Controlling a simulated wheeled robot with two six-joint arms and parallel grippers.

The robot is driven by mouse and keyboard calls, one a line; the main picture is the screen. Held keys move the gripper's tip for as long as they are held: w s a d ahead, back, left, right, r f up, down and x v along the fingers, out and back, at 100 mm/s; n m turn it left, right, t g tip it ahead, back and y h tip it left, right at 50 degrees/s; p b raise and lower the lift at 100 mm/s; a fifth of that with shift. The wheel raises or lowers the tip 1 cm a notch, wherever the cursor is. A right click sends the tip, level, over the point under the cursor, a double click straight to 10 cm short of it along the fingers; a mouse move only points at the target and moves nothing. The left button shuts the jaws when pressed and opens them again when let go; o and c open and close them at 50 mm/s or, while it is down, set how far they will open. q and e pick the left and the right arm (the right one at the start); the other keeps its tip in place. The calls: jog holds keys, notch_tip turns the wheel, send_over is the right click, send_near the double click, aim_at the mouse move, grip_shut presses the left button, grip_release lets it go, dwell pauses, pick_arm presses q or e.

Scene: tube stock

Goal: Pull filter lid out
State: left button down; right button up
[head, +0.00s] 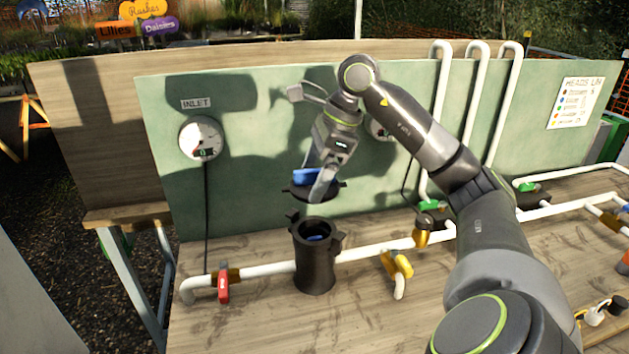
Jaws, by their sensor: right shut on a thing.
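The black filter lid (327,188) hangs in the air above the filter housing, with a gap between the two. My right gripper (312,182) is shut on the lid, near a blue part (305,177) on its top. The black filter housing (315,265) stands upright on the bench with its top open, and something blue (316,238) shows inside. My left gripper is not in view.
A white pipe (265,269) runs through the housing, with a red-handled valve (223,286) at left and a yellow-handled valve (397,265) at right. A green panel (250,130) with an inlet gauge (201,138) stands behind. Bench space (250,325) in front of the housing is clear.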

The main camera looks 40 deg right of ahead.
aim_at(304, 170)
jog(key=shift+r, duration=0.2)
jog(key=shift+r+p, duration=2.05)
jog(key=shift+r, duration=0.3)
